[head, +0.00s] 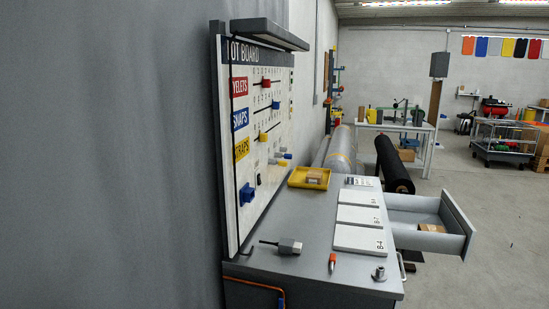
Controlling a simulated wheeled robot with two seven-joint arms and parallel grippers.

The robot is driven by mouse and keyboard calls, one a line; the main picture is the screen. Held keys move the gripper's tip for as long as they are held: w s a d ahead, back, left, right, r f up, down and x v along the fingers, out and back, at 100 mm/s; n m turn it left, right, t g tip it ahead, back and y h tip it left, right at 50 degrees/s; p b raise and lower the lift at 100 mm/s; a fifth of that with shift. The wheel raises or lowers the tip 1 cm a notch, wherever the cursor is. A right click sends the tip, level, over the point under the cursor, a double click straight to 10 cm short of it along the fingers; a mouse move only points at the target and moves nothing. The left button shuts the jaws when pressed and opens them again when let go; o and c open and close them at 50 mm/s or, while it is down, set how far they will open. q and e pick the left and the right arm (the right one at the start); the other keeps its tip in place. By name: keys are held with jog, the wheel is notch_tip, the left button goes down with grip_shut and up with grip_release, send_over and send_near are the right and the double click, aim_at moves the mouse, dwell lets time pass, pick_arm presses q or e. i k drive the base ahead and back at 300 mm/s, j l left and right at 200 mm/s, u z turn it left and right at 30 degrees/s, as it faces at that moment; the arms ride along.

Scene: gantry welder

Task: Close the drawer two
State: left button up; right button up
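One drawer (409,240) stands pulled out from the right side of the grey workbench (310,213), toward its far end. It is grey, open at the top, with a small brown box (432,228) inside. No number shows on it, so I cannot tell whether it is drawer two. A pale bar handle (402,266) shows on the same side of the bench, nearer to me; the face behind it is mostly hidden by the bench edge. Neither of my grippers is in view.
On the bench are a yellow tray (296,183), white panels (359,239), a metal fitting (379,274) and an orange-tipped item (332,262). A labelled board (241,185) rises along its left edge. A black roll (394,165) lies beyond the drawer.

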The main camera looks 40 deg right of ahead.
aim_at(406, 212)
jog(key=k+l+z, duration=0.15)
jog(key=l+z, duration=0.25)
jog(key=k+l+z, duration=0.1)
jog(key=l+z, duration=0.2)
jog(key=z, duration=0.15)
jog(key=l+z, duration=0.35)
jog(key=l, duration=3.3)
jog(key=i, duration=0.05)
